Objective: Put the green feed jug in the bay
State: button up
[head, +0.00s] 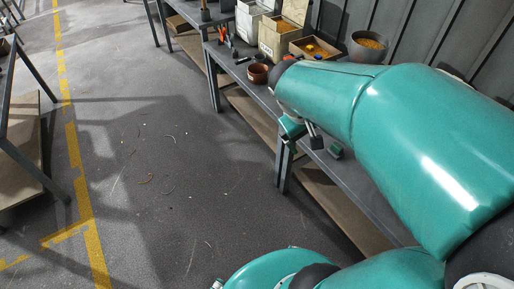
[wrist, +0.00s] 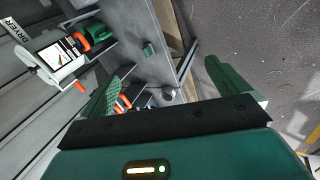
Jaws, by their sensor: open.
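My gripper (wrist: 169,66) is open in the wrist view, with its two green fingers wide apart and nothing between them. In the head view my teal arm reaches over the right-hand bench, and its end is mostly hidden. A small green object (head: 335,150) lies on the bench top near the front edge, just right of the arm's end. A small green object (wrist: 148,50) also shows on the bench in the wrist view, beyond the fingertips. It looks too small and plain for me to tell whether it is a jug.
The grey bench (wrist: 120,20) runs along the metal wall. It holds a reddish-brown pot (head: 258,74), a bucket of orange grain (head: 369,45), a wooden box (head: 315,48) and orange-handled tools. Another bench stands at left. Open floor with yellow lines (head: 85,190) lies between.

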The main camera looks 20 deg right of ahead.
jog(key=s+a+r+t+y, duration=0.2)
jog(key=a+r, duration=0.1)
jog(key=a, duration=0.5)
jog(key=s+a+r+t+y, duration=0.2)
jog(key=a+r+y, duration=0.1)
jog(key=a, duration=0.5)
jog(key=shift+s+a+t, duration=0.25)
jog(key=shift+a+t, duration=0.1)
jog(key=shift+t, duration=0.05)
